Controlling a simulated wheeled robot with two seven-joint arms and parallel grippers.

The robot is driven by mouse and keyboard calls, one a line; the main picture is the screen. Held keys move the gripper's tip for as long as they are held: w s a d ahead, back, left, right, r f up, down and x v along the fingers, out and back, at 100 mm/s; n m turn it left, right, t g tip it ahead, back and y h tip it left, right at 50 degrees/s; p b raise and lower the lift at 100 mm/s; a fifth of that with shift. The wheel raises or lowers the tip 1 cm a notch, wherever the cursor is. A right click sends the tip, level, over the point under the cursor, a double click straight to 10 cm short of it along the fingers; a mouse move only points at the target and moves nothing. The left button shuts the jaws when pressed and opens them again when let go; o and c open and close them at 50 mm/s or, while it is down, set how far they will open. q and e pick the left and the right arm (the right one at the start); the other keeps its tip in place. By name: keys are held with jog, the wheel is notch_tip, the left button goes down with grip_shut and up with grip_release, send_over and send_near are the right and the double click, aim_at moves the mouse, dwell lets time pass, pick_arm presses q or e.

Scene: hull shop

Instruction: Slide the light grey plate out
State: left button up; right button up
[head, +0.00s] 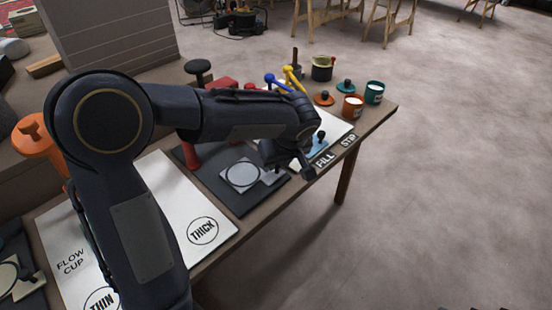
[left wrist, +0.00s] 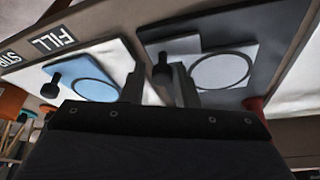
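The light grey plate (head: 238,174) lies on a dark grey mat (head: 243,205) near the table's front edge, marked with a dark ring. In the left wrist view the plate (left wrist: 222,70) has a black knob (left wrist: 162,68) at its left end. My left gripper (head: 290,168) is over the plate's right end and hides its knob in the head view. Its fingers are apart in the left wrist view (left wrist: 158,90), with the knob showing between them. Whether they touch it I cannot tell. My right gripper is in neither view.
A light blue plate (left wrist: 100,66) with its own black knob lies beside the mat, near the FILL and STIR labels. A white THICK sheet (head: 165,185) lies left of the mat. Orange and teal pots (head: 353,106) stand at the table's right end. Open floor lies right.

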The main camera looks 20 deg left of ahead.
pick_arm(q)
jog(key=shift+o, duration=1.3)
jog(key=p+v, duration=0.2)
jog(key=v, duration=0.6)
